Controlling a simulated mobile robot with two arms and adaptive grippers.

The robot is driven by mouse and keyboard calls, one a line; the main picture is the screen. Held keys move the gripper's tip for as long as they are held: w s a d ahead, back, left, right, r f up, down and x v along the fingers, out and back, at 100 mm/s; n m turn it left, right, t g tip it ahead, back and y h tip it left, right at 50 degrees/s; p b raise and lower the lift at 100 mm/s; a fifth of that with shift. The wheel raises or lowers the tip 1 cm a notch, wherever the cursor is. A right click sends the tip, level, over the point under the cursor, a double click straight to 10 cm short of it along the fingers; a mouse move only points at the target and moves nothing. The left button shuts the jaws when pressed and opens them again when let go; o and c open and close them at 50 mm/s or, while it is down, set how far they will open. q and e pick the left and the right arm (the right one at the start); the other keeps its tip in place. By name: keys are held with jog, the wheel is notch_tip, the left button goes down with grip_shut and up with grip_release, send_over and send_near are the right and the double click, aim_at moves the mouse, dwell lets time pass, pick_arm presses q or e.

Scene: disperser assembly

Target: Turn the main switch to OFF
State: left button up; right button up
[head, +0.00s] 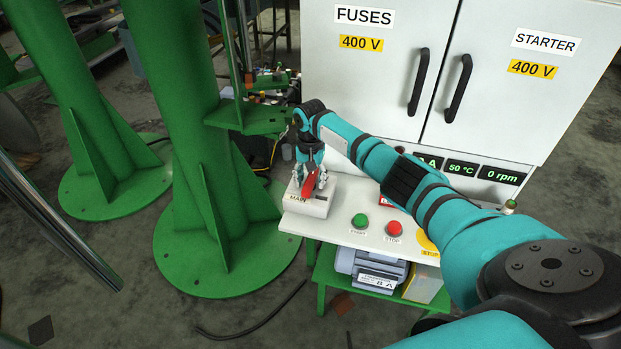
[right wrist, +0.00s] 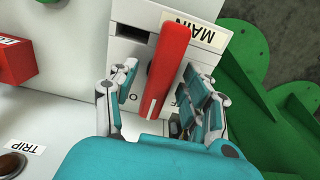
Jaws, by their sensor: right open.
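The main switch is a light box (head: 318,207) labelled MAIN with a red handle (head: 310,184), at the left end of the white panel. In the right wrist view the red handle (right wrist: 168,70) stands out from the box (right wrist: 133,14), and its near end lies between my right gripper's fingers. My right gripper (head: 309,183) is open around the handle, with a finger on each side (right wrist: 160,105). A gap shows beside the handle; contact is not clear. The position marks are partly hidden by the fingers and handle. My left gripper is not in view.
The panel also carries a green START button (head: 360,220) and a red STOP button (head: 394,229). A white cabinet (head: 510,100) with two black door handles stands behind. Green columns (head: 180,110) rise close to the left. A TRIP label (right wrist: 24,162) shows in the wrist view.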

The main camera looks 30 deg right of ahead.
grip_shut()
